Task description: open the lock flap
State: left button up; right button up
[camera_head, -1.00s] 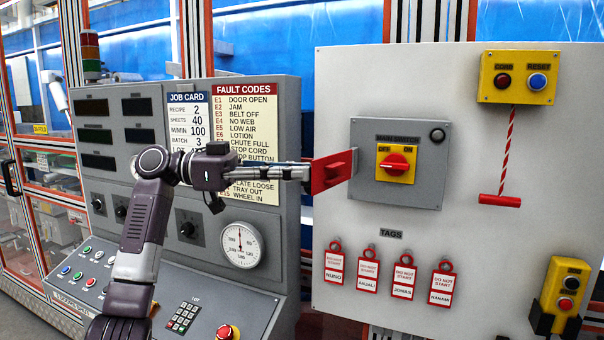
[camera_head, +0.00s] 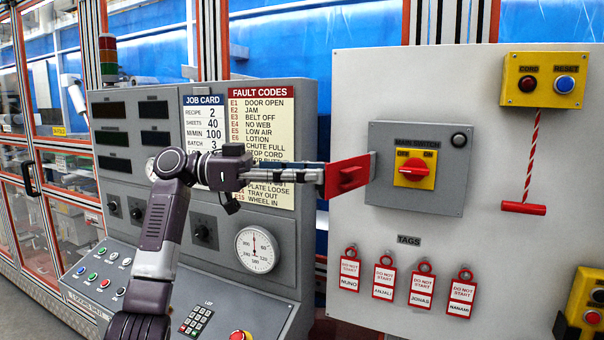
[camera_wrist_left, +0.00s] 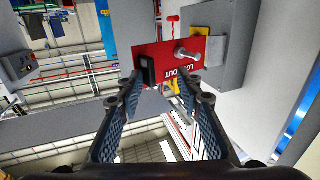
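The lock flap is a red plate (camera_head: 344,186) with a raised red block on it. It stands swung out from the left edge of the grey main switch box (camera_head: 385,193), leaving the red rotary switch (camera_head: 413,171) uncovered. My left gripper (camera_head: 322,175) is at the flap's free left edge; contact cannot be told in the head view. In the left wrist view, my left gripper's fingers (camera_wrist_left: 160,88) are spread apart. The red flap (camera_wrist_left: 172,48) with lettering, a dark block and a silver pin shows just beyond their tips. My right gripper is not in view.
A red-striped pull cord (camera_head: 533,155) hangs right of the switch box. Several red tags (camera_head: 384,278) hang below it.

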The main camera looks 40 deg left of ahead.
pick_arm(q)
jog(key=shift+a, duration=0.15)
dwell(0.5)
jog(key=v, duration=1.1)
jog(key=shift+s+a, duration=0.2)
jog(key=shift+a, duration=0.15)
